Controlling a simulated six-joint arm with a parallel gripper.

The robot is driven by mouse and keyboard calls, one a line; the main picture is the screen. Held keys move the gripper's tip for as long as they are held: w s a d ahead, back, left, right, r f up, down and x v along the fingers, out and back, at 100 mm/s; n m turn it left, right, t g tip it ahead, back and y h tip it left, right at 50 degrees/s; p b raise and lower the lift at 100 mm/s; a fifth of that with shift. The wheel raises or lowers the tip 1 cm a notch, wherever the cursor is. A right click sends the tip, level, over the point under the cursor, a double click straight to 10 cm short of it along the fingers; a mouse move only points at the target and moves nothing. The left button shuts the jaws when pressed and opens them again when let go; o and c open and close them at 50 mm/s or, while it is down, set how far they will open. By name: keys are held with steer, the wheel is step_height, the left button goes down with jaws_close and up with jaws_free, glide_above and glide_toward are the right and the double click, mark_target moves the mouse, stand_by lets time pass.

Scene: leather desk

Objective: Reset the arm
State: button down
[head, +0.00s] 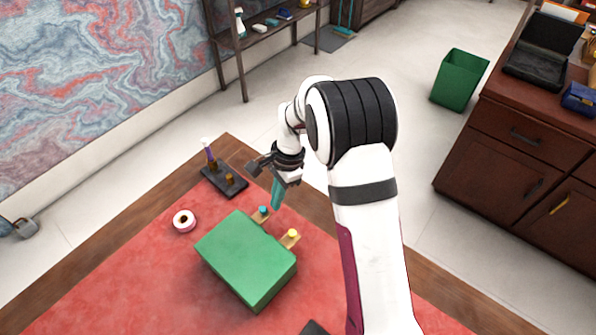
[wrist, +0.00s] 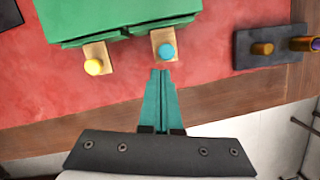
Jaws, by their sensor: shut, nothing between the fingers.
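My gripper (head: 275,205) is above the far edge of the desk in the head view, with its teal fingers pointing down. In the wrist view its two teal fingers (wrist: 161,72) are pressed together with nothing between them. The fingertips appear close to a blue knob (wrist: 166,51) on a wooden tab at the side of a green box (head: 247,258). I cannot tell the exact gap, but no grip on the knob shows. A yellow knob (wrist: 93,67) is on a second wooden tab to its left in the wrist view.
A black stand (head: 226,182) with a brass peg and a purple upright item (head: 209,152) is left of my gripper. A tape roll (head: 184,220) lies on the red desk top (head: 130,285). A green bin (head: 459,80) and a brown cabinet (head: 510,165) stand off the desk.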

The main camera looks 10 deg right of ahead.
steer(key=shift+w+d, duration=0.35)
steer(key=shift+d, duration=0.3)
steer(key=shift+w+d, duration=0.3)
steer(key=shift+d, duration=0.3)
steer(key=v, duration=1)
steer(key=s+d+r+n, duration=0.1)
steer(key=s+r+n, duration=0.2)
steer(key=s+r, duration=0.65)
steer(key=s+f+n, duration=0.2)
steer(key=s, duration=0.8)
steer(key=s+f+n+t, duration=0.1)
steer(key=s+n, duration=0.1)
steer(key=s, duration=0.9)
steer(key=shift+d+f+h, duration=0.3)
steer(key=shift+d+f, duration=0.1)
steer(key=shift+d, duration=0.05)
